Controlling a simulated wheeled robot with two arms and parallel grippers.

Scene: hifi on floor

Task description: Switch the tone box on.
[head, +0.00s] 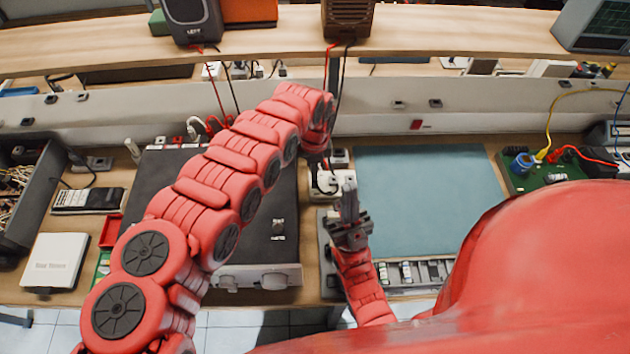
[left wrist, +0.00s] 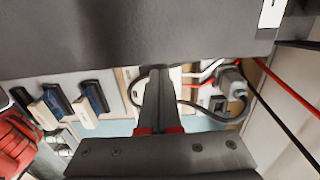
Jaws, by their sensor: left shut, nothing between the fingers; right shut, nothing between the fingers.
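No label marks a tone box. The likeliest match is a wide black-topped unit (head: 270,190) with a pale knobbed front (head: 255,277), left of centre in the head view. My left arm covers part of it, and no switch shows clearly. My left gripper (left wrist: 158,90) is shut and empty in the left wrist view, near a dark grey surface (left wrist: 130,35); its hand is not clearly visible in the head view. The gripper that seems to be my right one (head: 350,200) is shut and empty, between the black-topped unit and a teal mat.
The teal mat (head: 430,195) is bare. Plugs (head: 327,182) stand behind the right gripper. A green board (head: 535,178) with wires is at right; a white box (head: 55,260) is at left.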

